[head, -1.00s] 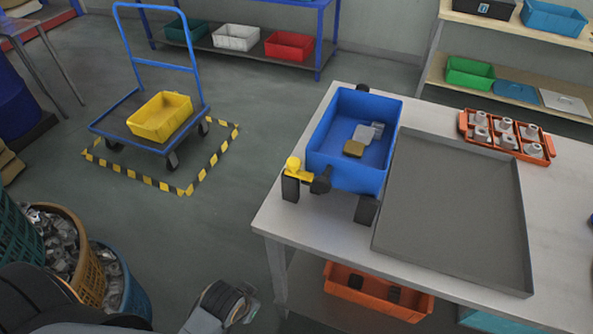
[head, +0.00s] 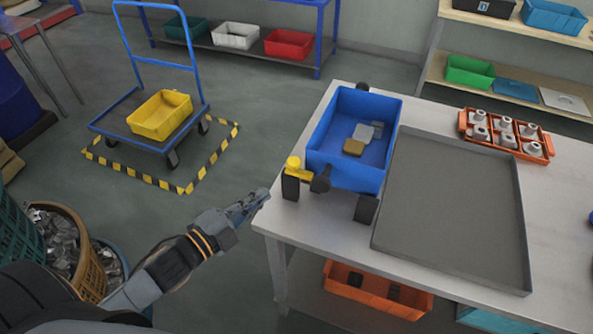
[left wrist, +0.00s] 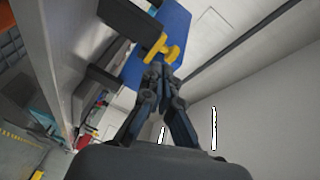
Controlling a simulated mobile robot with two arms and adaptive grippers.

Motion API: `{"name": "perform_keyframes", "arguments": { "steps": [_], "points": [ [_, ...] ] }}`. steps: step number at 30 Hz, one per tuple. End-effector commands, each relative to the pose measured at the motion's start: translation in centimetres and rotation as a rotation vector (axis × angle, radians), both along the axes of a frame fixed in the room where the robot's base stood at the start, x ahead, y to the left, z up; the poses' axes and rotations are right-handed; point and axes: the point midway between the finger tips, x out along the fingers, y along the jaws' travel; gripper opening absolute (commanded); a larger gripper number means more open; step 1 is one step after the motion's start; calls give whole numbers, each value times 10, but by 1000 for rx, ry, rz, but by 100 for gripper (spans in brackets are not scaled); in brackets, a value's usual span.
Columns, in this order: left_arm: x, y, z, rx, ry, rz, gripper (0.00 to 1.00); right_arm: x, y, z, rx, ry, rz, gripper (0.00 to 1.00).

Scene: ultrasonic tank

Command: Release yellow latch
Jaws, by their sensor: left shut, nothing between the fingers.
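The yellow latch (head: 295,168) sits at the near left corner of the blue tank (head: 347,180), on a black post at the table's left edge. The tank stands tilted between black supports, with a few small pieces inside. My left gripper (head: 262,196) is shut and empty, just off the table's left edge, below and left of the latch in the head view. In the left wrist view the shut fingertips (left wrist: 157,72) point at the yellow latch (left wrist: 168,54), with the blue tank (left wrist: 160,30) behind it. Whether they touch it cannot be told. My right gripper is not in view.
A grey tray (head: 450,210) lies right of the tank on the white table (head: 285,225). An orange rack (head: 507,135) with several pale parts stands behind the tray. An orange bin (head: 375,292) is under the table.

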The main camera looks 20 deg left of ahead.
Motion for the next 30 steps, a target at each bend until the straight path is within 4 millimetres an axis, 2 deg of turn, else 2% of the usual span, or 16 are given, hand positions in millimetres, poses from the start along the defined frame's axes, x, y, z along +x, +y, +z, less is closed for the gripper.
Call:
{"name": "perform_keyframes", "arguments": {
  "steps": [7, 20, 26, 30],
  "points": [
    [-7, -8, 17, 82, -149, -123, 0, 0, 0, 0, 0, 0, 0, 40],
    [-8, -10, 19, 88, -166, -136, 0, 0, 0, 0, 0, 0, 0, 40],
    [3, -16, 22, 86, -166, -135, 0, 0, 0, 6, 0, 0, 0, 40],
    [20, -26, 24, 86, -167, -135, 0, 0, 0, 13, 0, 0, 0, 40]
  ]
}}
